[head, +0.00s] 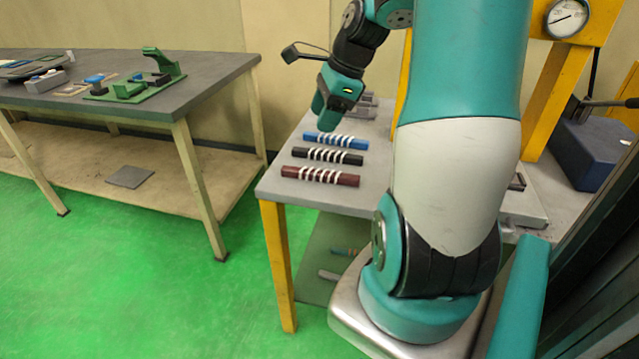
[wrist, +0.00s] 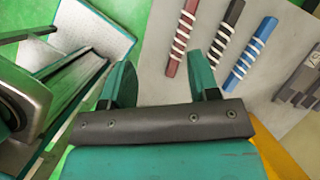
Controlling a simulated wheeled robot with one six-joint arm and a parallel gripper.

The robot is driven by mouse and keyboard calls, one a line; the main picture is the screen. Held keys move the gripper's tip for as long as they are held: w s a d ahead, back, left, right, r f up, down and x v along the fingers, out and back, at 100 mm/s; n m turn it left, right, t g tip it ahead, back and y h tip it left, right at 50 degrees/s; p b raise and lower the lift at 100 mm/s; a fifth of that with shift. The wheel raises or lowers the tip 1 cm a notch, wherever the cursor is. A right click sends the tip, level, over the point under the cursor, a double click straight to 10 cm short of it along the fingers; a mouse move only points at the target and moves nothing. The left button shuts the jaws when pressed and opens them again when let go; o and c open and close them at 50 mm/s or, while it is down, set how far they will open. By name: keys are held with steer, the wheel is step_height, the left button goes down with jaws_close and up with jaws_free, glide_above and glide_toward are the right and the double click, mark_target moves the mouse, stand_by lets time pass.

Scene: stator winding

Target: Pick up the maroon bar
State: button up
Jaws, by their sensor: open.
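The maroon bar (head: 320,176) is wrapped with several white bands and lies flat near the front edge of the grey table, the nearest of three parallel bars. It also shows in the wrist view (wrist: 180,40), ahead of the fingers. My gripper (head: 328,110) hangs above the table around the far side of the bars, apart from them. In the wrist view my gripper's two teal fingers (wrist: 160,82) are spread apart with nothing between them. No contact with the maroon bar shows.
A black bar (head: 335,155) and a blue bar (head: 336,140), also banded white, lie parallel behind it. Grey blocks (wrist: 300,80) lie beyond the blue bar. A second table (head: 200,85) with a green fixture (head: 150,78) stands at left. A yellow press frame (head: 560,80) stands at right.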

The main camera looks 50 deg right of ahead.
steer(key=s+d+f+m, duration=0.2)
steer(key=s+d+m, duration=0.1)
steer(key=d+m, duration=0.25)
steer(key=b, duration=0.2)
glide_above(320, 172)
steer(key=s, duration=0.3)
steer(key=shift+n+h, duration=0.25)
steer(key=shift+h, duration=0.05)
steer(key=f, duration=1)
steer(key=shift+d+f, duration=0.2)
steer(key=shift+f, duration=0.1)
steer(key=shift+w+d+b+x, duration=0.1)
steer(key=shift+w+x, duration=0.05)
steer(key=shift+x, duration=0.8)
steer(key=shift+w+d+b+x, duration=0.1)
steer(key=shift+w+x, duration=0.05)
steer(key=shift+x, duration=0.8)
steer(key=shift+w+d+b+x, duration=0.1)
steer(key=shift+x, duration=0.85)
steer(key=shift+r+t, duration=0.15)
steer(key=shift+t, duration=0.15)
jaws_close()
steer(key=shift+r, duration=0.1)
